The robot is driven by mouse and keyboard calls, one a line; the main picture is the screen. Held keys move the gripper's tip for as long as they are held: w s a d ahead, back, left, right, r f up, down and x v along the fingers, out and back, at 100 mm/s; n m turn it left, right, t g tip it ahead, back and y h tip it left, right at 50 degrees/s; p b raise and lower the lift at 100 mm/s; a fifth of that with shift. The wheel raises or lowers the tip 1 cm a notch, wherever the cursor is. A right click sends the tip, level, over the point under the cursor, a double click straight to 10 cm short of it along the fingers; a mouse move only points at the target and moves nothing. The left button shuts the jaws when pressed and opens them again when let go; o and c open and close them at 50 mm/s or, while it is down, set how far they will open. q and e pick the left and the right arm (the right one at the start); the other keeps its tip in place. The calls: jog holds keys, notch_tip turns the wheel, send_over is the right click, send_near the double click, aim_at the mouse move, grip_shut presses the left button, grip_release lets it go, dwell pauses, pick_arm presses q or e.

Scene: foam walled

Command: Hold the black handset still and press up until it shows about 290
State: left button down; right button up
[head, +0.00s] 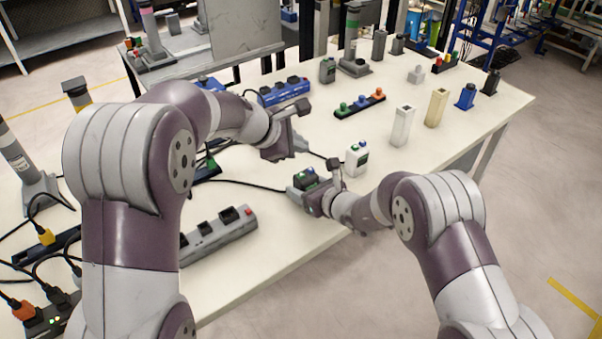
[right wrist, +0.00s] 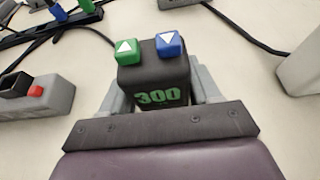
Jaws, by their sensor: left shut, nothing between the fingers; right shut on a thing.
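The black handset (head: 306,174) is on the table near its front edge. In the right wrist view the handset (right wrist: 152,76) shows 300 in green digits. Its green button (right wrist: 127,51) carries an up triangle and its blue button (right wrist: 169,44) a down triangle. My right gripper (head: 312,187) is shut on the handset; its fingers (right wrist: 156,92) are on both sides of the body. My left gripper (head: 290,147) is shut and empty, above the table behind the handset, apart from the buttons.
A white handset (head: 356,160) with coloured buttons stands just right of the black one. A grey power strip (head: 218,236) lies to the left and a blue one (head: 284,91) behind. White (head: 402,126) and cream (head: 436,108) blocks stand to the right. Cables lie left of the handset.

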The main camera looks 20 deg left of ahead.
dwell(0.3)
jog(key=o, duration=1.2)
